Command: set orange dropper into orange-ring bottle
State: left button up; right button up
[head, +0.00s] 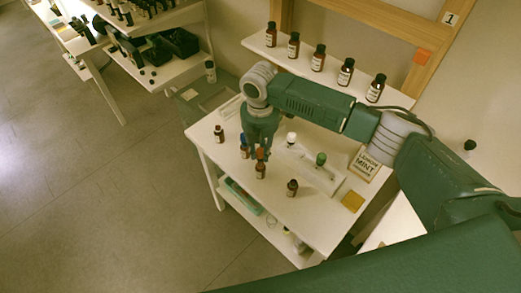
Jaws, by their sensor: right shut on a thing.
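My right gripper (262,143) points down over the white table. It is shut on the orange dropper (260,154), whose orange-red top shows just below the fingers. A small brown bottle (260,171) with a pale label stands upright directly below the dropper. The dropper's lower end meets the bottle's neck in this view; I cannot tell how deep it sits, and the ring colour is too small to make out. My left gripper is not in view.
Close left of the gripper stands a brown bottle (244,151). Other bottles (219,134) (292,188) stand apart. A white holder (325,178) bears a white-topped dropper (291,137) and a green one (320,158). A sign (365,164) and yellow square (352,201) lie right; a bottle shelf (330,77) is behind.

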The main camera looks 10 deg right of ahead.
jog(key=shift+f+b, duration=0.65)
jog(key=shift+f, duration=0.7)
jog(key=o, duration=0.7)
notch_tip(320, 180, up, 7)
jog(key=p, duration=0.7)
jog(key=shift+r, duration=0.1)
